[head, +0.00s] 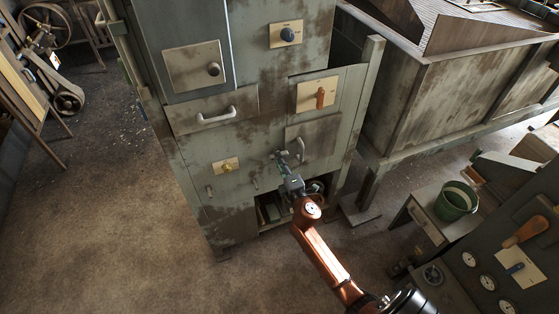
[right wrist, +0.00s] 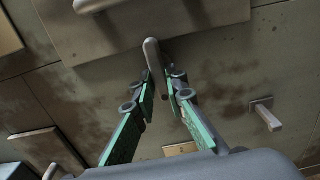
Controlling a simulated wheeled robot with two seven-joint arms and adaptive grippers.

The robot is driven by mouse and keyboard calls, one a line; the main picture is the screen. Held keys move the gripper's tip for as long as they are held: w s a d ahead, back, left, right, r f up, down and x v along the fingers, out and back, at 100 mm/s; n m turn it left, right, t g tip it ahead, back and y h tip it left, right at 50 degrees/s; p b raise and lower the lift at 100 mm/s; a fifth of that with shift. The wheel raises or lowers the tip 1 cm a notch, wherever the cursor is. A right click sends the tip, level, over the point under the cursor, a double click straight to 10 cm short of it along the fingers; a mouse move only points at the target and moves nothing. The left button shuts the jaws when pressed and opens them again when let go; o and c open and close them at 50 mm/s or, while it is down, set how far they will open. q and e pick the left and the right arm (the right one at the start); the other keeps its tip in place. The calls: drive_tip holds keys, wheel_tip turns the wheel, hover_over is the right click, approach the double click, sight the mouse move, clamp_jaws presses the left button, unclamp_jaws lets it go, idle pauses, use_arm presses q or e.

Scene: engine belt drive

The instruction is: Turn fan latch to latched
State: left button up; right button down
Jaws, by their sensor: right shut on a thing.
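A small grey lever, taken as the fan latch, shows between my fingers in the right wrist view (right wrist: 151,52). It lies at the edge of the small grey door (head: 321,132) on the front of the green-grey cabinet (head: 262,58). My right gripper (head: 283,161) reaches up to the cabinet from below, and in the right wrist view (right wrist: 159,82) its green-padded fingers are shut on the lever. The fingers hide part of the lever, and I cannot read any latch mark. My left gripper is out of view.
The door's handle (head: 301,150) is close to my right gripper. A drawer handle (head: 216,116), a yellow plate with a knob (head: 226,165) and an orange switch handle (head: 320,98) are also on the cabinet. A green bucket (head: 456,201) stands at the right.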

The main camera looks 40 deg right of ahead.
drive_tip(key=shift+f, duration=0.1)
drive_tip(key=c, duration=1.9)
unclamp_jaws()
drive_tip(key=shift+c, duration=0.2)
drive_tip(key=v, duration=1.2)
